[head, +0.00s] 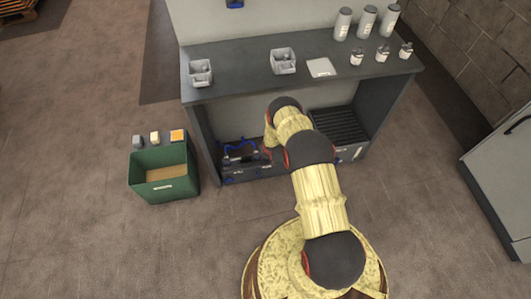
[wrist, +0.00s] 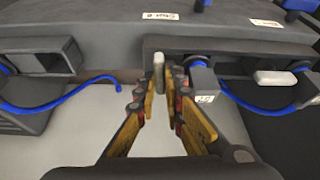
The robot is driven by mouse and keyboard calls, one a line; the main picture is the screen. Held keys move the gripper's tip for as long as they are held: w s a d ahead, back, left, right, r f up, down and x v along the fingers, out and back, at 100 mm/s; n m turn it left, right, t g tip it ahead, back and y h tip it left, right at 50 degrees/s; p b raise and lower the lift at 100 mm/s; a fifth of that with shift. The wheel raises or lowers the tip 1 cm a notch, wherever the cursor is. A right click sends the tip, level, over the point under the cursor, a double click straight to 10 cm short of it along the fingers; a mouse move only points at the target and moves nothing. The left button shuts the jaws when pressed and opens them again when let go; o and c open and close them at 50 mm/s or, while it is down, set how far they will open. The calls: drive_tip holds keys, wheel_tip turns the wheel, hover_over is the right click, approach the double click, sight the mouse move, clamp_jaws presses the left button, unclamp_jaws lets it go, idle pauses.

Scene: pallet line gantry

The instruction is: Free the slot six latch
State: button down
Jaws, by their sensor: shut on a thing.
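My gripper (wrist: 159,88) shows in the wrist view, with its yellow and black fingers closed on both sides of a small upright light grey latch tab (wrist: 159,66). The tab stands at the front of a dark grey unit (wrist: 110,38), near its middle. A white label (wrist: 161,15) above it has print too small to read surely. In the head view my arm reaches under the counter and hides the gripper and the tab. The dark unit with blue parts (head: 238,160) shows there on the lower shelf.
Blue hoses (wrist: 60,107) run left and right of my fingers, close to them. A second pale tab (wrist: 275,78) lies level at the right. The counter (head: 240,67) overhangs my arm and carries trays and bottles. A green bin (head: 138,178) stands on the floor at the left.

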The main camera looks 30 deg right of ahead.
drive_tip(key=shift+m, duration=0.5)
idle(0.5)
drive_tip(key=c, duration=2.2)
unclamp_jaws()
drive_tip(key=shift+o, duration=0.2)
drive_tip(key=v, duration=1.2)
drive_tip(key=shift+a, duration=0.35)
